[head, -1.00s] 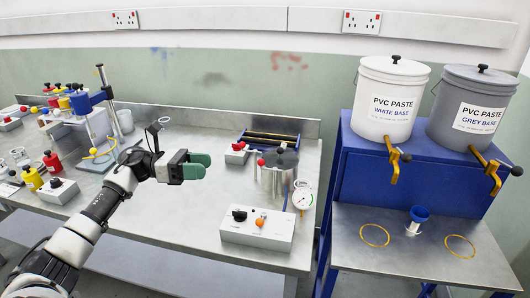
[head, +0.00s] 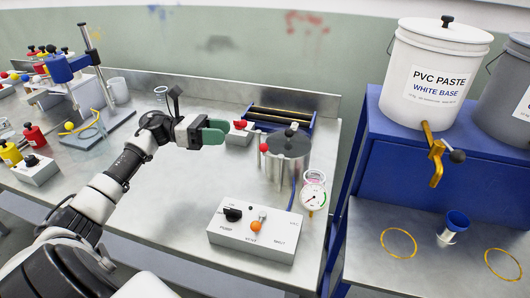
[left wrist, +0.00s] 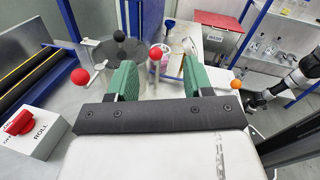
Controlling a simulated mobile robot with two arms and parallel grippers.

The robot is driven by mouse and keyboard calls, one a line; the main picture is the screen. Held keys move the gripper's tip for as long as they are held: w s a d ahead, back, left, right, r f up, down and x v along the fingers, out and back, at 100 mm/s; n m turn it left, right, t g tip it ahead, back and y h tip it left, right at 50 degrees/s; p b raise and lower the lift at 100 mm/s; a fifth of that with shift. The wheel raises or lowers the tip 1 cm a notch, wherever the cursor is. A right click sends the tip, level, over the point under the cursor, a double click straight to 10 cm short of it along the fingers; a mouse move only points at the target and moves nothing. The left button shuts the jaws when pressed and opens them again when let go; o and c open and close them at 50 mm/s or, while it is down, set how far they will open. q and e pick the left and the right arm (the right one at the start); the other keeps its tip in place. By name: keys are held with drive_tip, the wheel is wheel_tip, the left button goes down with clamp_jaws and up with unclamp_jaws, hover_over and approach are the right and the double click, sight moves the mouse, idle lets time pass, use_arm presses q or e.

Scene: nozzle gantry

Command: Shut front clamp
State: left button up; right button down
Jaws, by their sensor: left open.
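In the left wrist view, one red-balled lever (left wrist: 155,54) stands upright beyond and between my fingertips. Another red ball (left wrist: 80,76) sticks out left of the lid (left wrist: 112,52). I cannot tell for sure which is the front clamp. My left gripper (head: 222,130) is open and empty, left of the pot and apart from it. My right gripper is not in view.
A control box (head: 252,229) with an orange-knobbed lever sits before the pot, and a round gauge (head: 313,195) stands right of it. A box with a red knob (left wrist: 20,122) and a blue-framed roller unit (head: 279,118) lie behind. The bench's middle is clear.

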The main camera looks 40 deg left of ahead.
use_arm(q)
drive_tip(key=b, duration=0.3)
approach(263, 148)
drive_tip(key=p+x, duration=0.1)
drive_tip(key=x, duration=0.2)
drive_tip(key=p+x, duration=0.1)
drive_tip(key=x, duration=0.2)
drive_tip(key=w+p+x, duration=0.1)
drive_tip(key=x, duration=0.3)
drive_tip(key=shift+a+f, duration=0.25)
drive_tip(key=shift+f, duration=0.05)
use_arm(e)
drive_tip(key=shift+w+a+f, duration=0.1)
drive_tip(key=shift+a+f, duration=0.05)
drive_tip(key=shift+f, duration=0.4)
use_arm(q)
drive_tip(key=c, duration=0.9)
drive_tip(key=shift+s, duration=0.1)
